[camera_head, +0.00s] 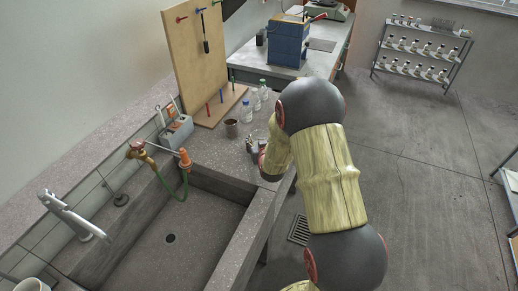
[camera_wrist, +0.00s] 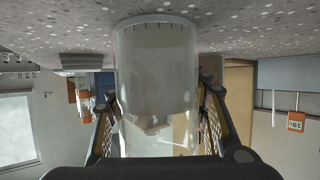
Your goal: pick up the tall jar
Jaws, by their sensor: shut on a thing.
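The tall jar (camera_wrist: 155,65) is a clear, colourless cylinder that fills the middle of the wrist view. My gripper (camera_wrist: 157,100) has one finger on each side of it and is shut on it. The wrist view looks upside down, with the jar's end against the speckled bench top (camera_wrist: 235,30) at the upper edge. I cannot tell whether the jar touches the bench or hangs just above it. In the head view my arm covers most of the gripper (camera_head: 258,149) near the bench's right edge, and the jar is hard to make out there.
A pegboard (camera_head: 200,62) with tools rises beyond. A sink (camera_head: 185,232) with a brass tap (camera_head: 137,149) and green hose lies to the left. Open floor (camera_head: 430,180) is at right.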

